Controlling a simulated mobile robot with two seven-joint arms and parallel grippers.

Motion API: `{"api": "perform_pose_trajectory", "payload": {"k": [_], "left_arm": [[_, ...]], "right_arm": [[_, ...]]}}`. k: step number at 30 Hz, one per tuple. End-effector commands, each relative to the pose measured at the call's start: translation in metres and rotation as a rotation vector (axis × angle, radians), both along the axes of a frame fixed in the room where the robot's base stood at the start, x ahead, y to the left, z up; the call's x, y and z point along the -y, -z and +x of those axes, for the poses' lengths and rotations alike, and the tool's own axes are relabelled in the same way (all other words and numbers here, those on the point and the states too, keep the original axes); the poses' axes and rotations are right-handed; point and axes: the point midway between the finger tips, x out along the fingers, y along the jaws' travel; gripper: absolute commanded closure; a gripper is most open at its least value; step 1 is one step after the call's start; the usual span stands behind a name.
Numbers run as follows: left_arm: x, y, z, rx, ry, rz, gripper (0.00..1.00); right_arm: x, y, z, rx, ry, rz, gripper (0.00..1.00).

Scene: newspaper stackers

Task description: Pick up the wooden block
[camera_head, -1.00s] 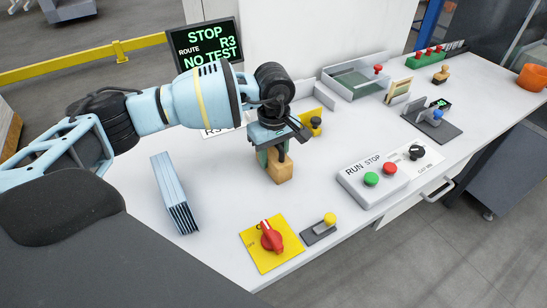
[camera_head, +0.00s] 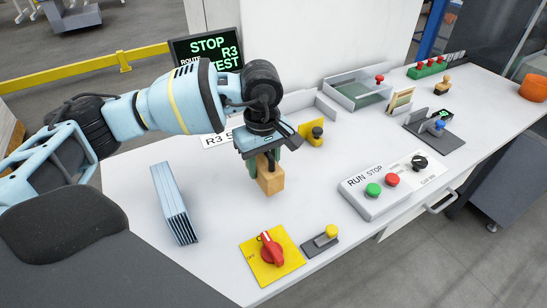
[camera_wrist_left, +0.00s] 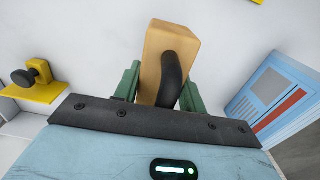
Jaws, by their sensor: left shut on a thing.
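The wooden block (camera_head: 271,180) is a small tan block held in my left gripper (camera_head: 263,163) over the white table. The gripper points down, with green fingers on either side of the block's upper part. In the left wrist view the block (camera_wrist_left: 166,58) sits between the green fingers of my left gripper (camera_wrist_left: 158,84), and a dark curved part lies across its face. The head view does not show clearly how far the block's lower end is from the table. My right gripper is not in view.
A blue-grey stack (camera_head: 174,203) stands left of the block. A yellow plate with a red knob (camera_head: 271,250) and a RUN/STOP button box (camera_head: 383,190) lie nearer the front edge. A yellow bracket with a black knob (camera_head: 316,134) is just behind right. Clear table lies between.

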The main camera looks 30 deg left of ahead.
Motion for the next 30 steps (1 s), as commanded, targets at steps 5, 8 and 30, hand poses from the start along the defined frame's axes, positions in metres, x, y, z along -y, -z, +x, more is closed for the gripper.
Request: {"api": "perform_pose_trajectory", "payload": {"k": [5, 8, 30], "left_arm": [[-0.004, -0.002, -0.035, 0.000, 0.001, 0.000, 0.89], [-0.006, -0.004, -0.054, 0.000, 0.002, 0.000, 0.89], [-0.011, -0.011, -0.118, 0.001, 0.000, 0.000, 0.89]], "right_arm": [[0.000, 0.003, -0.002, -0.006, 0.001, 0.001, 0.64], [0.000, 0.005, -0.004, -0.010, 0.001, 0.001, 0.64], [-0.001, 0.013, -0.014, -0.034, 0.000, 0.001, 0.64]]}}
